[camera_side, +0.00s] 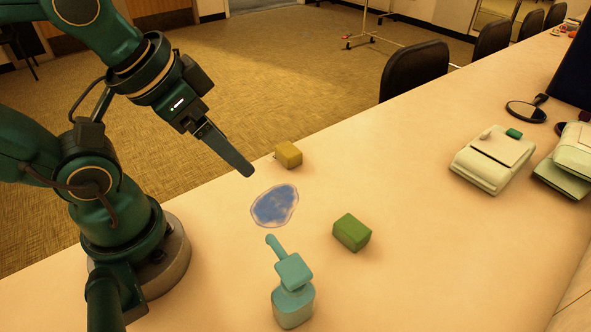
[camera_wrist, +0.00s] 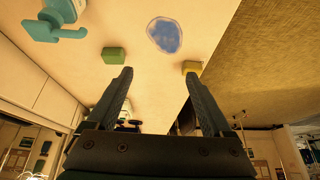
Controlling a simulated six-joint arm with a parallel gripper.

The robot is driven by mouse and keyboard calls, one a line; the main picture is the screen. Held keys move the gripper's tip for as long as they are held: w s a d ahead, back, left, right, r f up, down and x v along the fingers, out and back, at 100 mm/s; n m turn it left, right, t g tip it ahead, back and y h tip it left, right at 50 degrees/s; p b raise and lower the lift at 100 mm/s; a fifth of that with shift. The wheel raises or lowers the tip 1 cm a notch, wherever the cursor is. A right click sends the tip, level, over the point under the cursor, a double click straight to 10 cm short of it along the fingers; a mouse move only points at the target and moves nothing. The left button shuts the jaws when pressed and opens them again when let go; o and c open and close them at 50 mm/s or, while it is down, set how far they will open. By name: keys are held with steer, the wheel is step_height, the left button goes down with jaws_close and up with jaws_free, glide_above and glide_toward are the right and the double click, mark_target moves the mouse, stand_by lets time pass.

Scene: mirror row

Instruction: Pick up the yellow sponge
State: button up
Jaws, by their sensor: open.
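The yellow sponge (camera_side: 288,154) is a small block lying on the table near its far left edge in the side view. It also shows in the wrist view (camera_wrist: 191,67), at the table edge just beyond the tip of the right finger. My gripper (camera_side: 247,172) is above the table, to the left of the sponge in the side view and apart from it. In the wrist view its two fingers (camera_wrist: 161,78) are spread wide with nothing between them. In the side view the fingers overlap, so only one shows clearly.
A blue puddle-like patch (camera_side: 274,206) lies near the sponge. Pale devices (camera_side: 492,158) and a round black-rimmed object (camera_side: 526,111) are at the right. Chairs line the far edge.

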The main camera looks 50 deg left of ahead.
steer(key=w+a+r+m+g+y, duration=0.2)
steer(key=w+a+r+m+y, duration=0.1)
steer(key=a+m, duration=0.2)
steer(key=m+g+y, duration=0.3)
steer(key=m+y, duration=0.5)
steer(key=m, duration=0.2)
glide_above(288, 149)
steer(key=d, duration=0.2)
step_height(288, 149, down, 7)
steer(key=f+m, duration=0.1)
steer(key=f, duration=0.2)
steer(key=d+f+m+y, duration=0.1)
steer(key=f, duration=0.2)
steer(key=d+f+m+y, duration=0.1)
steer(key=f, duration=0.2)
steer(key=shift+s+f+y, duration=0.1)
steer(key=shift+f+y, duration=0.2)
steer(key=shift+a+f, duration=0.1)
steer(key=shift+a, duration=0.05)
steer(key=shift+x, duration=2.15)
